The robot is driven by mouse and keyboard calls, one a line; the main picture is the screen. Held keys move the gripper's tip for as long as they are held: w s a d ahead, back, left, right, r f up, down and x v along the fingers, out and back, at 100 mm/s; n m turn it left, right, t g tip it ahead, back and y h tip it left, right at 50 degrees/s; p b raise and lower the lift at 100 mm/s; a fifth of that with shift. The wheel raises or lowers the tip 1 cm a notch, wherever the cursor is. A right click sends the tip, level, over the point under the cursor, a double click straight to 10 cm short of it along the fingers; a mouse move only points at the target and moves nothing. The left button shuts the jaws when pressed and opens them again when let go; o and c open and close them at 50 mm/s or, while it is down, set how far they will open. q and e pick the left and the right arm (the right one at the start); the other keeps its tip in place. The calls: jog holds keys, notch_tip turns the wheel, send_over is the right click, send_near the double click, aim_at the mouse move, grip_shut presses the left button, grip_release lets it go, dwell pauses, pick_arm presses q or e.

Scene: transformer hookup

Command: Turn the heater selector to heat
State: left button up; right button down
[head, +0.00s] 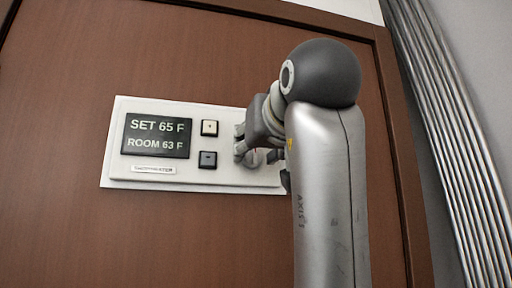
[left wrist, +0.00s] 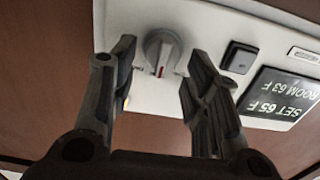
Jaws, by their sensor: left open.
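The heater selector (left wrist: 161,51) is a round grey knob with a raised grip and a red mark, on the white thermostat panel (head: 118,150). It shows in the left wrist view between the two fingers of my left gripper (left wrist: 158,75). The fingers are open, one on each side of the knob; I cannot tell whether either touches it. In the head view my left gripper (head: 251,143) is at the panel's right part, and the gripper and arm hide most of the selector. Its position labels cannot be read. My right gripper is not in view.
The panel's display (head: 157,136) reads SET 65 F and ROOM 63 F. Two square buttons, an upper one (head: 209,128) and a lower one (head: 208,160), sit close to the left of my gripper. The panel is on a brown wooden surface (head: 60,90). Metal pipes (head: 450,120) run at the right.

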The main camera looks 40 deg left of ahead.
pick_arm(q)
jog(key=v, duration=0.6)
jog(key=shift+s+d, duration=0.2)
jog(key=shift+s, duration=0.05)
dwell(0.3)
